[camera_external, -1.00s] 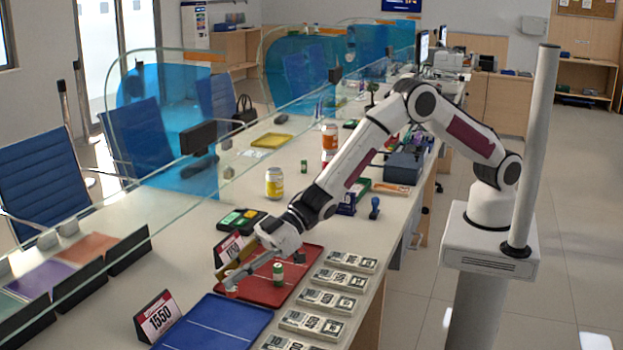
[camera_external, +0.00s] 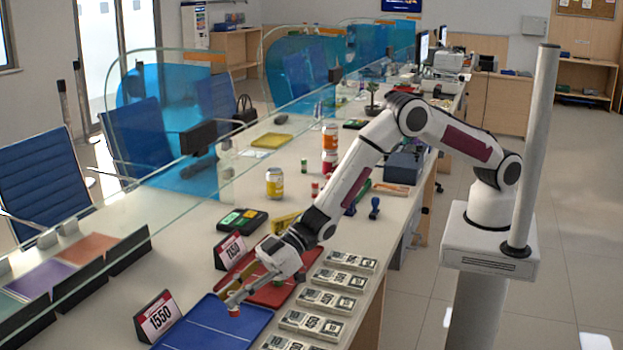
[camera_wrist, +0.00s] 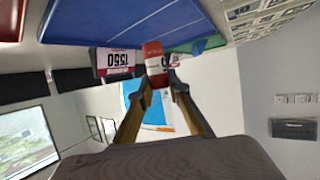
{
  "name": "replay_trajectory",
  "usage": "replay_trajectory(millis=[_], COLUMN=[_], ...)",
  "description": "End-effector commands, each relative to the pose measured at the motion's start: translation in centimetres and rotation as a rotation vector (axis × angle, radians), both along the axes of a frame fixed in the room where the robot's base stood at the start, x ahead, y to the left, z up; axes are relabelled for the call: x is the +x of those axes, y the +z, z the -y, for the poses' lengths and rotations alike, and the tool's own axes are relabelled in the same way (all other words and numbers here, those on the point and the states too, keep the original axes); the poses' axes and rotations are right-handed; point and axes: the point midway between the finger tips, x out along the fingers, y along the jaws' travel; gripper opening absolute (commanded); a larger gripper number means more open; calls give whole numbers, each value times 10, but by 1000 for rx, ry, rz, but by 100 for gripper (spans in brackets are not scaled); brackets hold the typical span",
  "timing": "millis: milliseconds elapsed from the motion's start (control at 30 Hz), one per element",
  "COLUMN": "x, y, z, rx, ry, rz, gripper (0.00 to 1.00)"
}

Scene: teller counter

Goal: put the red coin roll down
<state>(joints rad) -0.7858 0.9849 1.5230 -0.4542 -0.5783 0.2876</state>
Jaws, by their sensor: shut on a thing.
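My gripper (camera_external: 234,301) is shut on the red coin roll (camera_external: 234,311), which hangs from the fingertips near the blue tray's far end. In the wrist view my gripper (camera_wrist: 157,85) has the red coin roll (camera_wrist: 154,62) between its fingers, with its pale end showing. The blue tray (camera_external: 205,330) lies on the counter and also shows in the wrist view (camera_wrist: 125,18). I cannot tell whether the roll touches the tray. The red tray (camera_external: 272,293) lies beside the blue one, partly hidden under my gripper.
A 1550 sign (camera_external: 157,317) stands left of the blue tray. A second price sign (camera_external: 231,250) stands by the red tray. Several banknote bundles (camera_external: 324,300) line the right side. A glass screen (camera_external: 110,225) runs along the left. A yellow can (camera_external: 274,184) stands farther back.

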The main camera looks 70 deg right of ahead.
Motion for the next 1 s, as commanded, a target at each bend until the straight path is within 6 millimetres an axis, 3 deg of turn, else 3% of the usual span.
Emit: replay_trajectory(millis=[500,1000], x=[0,0], y=[-9,-44], z=[-1,-1], rx=[1,2], ry=[0,1], rz=[2,3], gripper=[0,0])
